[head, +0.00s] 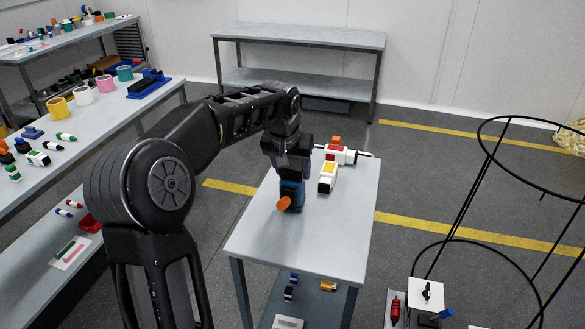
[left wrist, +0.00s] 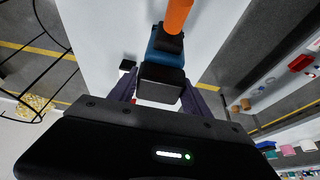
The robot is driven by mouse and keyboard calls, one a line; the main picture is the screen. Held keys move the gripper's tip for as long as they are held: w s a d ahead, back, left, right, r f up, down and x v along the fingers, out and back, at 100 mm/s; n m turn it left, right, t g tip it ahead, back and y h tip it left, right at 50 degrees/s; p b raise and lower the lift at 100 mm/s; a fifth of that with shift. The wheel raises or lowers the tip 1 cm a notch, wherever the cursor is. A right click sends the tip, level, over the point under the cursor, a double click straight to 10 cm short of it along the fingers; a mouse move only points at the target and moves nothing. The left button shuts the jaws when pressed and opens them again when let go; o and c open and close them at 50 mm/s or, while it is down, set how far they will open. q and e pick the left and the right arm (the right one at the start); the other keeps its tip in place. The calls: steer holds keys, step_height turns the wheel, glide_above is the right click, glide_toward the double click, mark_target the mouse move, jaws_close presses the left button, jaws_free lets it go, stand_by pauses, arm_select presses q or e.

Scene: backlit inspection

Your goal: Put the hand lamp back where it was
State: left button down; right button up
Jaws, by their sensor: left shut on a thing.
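My left gripper (head: 290,172) reaches over the small grey table from the left and is shut on what looks like the hand lamp (head: 291,190), a blue and black body with an orange cylinder at its lower front. In the left wrist view, the lamp's black block (left wrist: 162,80) sits between the purple fingers, with the blue part and orange cylinder beyond. The lamp is over the middle of the table; I cannot tell whether it touches the top. My right gripper is out of view.
A white and yellow thing (head: 328,178) and a red and white tool (head: 343,154) lie just right of the lamp. The front of the small table (head: 290,250) is clear. A loaded bench (head: 110,125) stands left, an empty one (head: 300,40) behind, a black wire frame (head: 465,190) right.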

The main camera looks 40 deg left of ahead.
arm_select(q)
steer(key=shift+f, duration=0.1)
steer(key=shift+c, duration=2.4)
jaws_free()
steer(key=shift+r, duration=0.3)
steer(key=v, duration=1.2)
steer(key=shift+d+f, duration=0.1)
steer(key=shift+f, duration=0.05)
